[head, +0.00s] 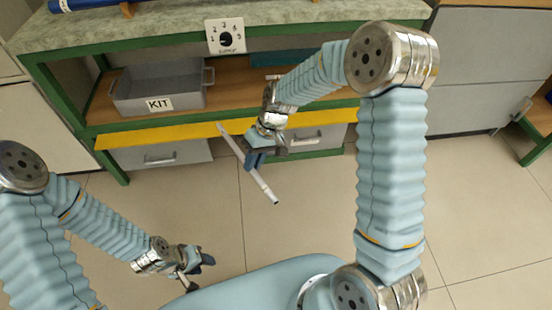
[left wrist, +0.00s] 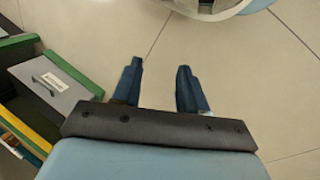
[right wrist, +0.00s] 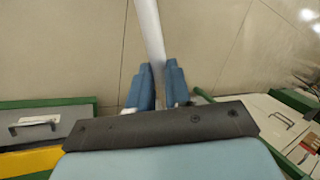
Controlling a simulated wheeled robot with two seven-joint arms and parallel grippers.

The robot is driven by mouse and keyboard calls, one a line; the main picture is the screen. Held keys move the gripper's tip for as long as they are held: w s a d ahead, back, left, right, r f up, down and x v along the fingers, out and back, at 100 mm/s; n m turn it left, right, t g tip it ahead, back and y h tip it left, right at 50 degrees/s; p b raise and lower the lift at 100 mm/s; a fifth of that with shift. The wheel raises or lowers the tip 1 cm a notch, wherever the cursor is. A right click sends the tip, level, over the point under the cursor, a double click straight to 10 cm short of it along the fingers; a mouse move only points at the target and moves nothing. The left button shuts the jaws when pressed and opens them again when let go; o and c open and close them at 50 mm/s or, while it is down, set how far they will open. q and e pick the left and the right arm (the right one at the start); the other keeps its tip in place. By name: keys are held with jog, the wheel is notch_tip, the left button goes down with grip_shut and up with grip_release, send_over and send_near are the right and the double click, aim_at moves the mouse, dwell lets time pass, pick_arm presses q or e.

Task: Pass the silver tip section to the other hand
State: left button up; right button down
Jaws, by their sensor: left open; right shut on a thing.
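The silver tip section (head: 260,184) is a long thin pale rod. My right gripper (head: 259,160) is shut on it and holds it tilted in the air, in front of the workbench. In the right wrist view the rod (right wrist: 149,35) runs up from between the fingers of my right gripper (right wrist: 156,85). My left gripper (head: 204,268) is low at the left, well apart from the rod. In the left wrist view my left gripper (left wrist: 160,85) has its two blue fingers spread, with only floor between them.
A workbench with a green frame (head: 60,117) stands behind. A grey bin labelled KIT (head: 190,98) sits on its wooden shelf, above a yellow edge strip (head: 170,134). A numbered dial card (head: 226,37) hangs at the worktop edge. Tiled floor between my grippers is clear.

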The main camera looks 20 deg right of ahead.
pick_arm(q)
jog(key=shift+o, duration=0.6)
jog(key=shift+w, duration=0.1)
jog(key=w+a+r+n+t, duration=0.1)
jog(key=w+r+n, duration=0.2)
jog(key=w+r, duration=1.1)
jog(key=w+a+r+n+t, duration=0.15)
jog(key=w+r, duration=0.25)
jog(key=r, duration=0.5)
jog(key=w+r+n, duration=0.2)
jog(key=w+r, duration=0.2)
jog(key=r, duration=0.4)
jog(key=x, duration=1.1)
jog(key=shift+w, duration=0.25)
pick_arm(e)
jog(key=w+a+r+n+g, duration=0.1)
jog(key=w+a+n, duration=0.1)
jog(key=a, duration=0.6)
jog(key=w+a+r+n+g+h, duration=0.1)
jog(key=w+a+r+n, duration=0.1)
jog(key=a, duration=0.6)
jog(key=shift+w+r+n, duration=0.15)
jog(key=shift+w+n, duration=0.45)
jog(key=shift+w, duration=0.05)
pick_arm(q)
jog(key=shift+f, duration=0.1)
